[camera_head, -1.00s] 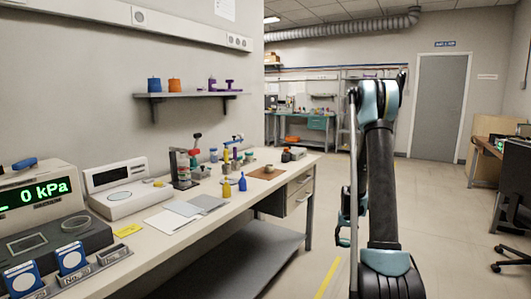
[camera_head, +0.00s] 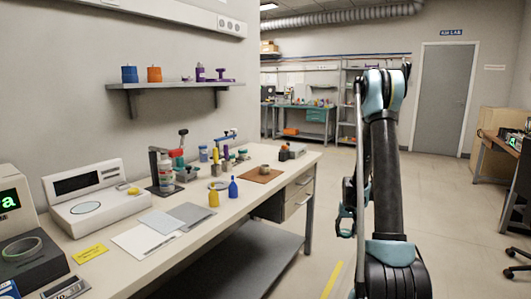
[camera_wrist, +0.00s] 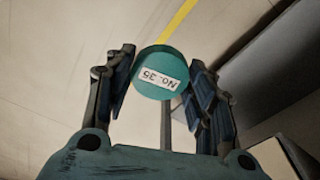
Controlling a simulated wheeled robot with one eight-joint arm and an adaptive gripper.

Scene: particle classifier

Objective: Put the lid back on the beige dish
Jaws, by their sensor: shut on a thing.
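In the wrist view my gripper (camera_wrist: 165,85) is shut on a round teal lid-like piece (camera_wrist: 160,66) with a white label reading "No. 35". The piece sits between the two dark fingers, above the floor. In the head view my gripper (camera_head: 345,222) hangs low to the right of the bench, seen from the side, and the piece cannot be made out there. A small beige dish (camera_head: 265,169) stands on a brown mat (camera_head: 252,177) at the far end of the bench. My gripper is well apart from it.
A shelf (camera_head: 170,84) hangs above. The floor right of the bench is clear; a desk (camera_head: 498,152) stands at the right.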

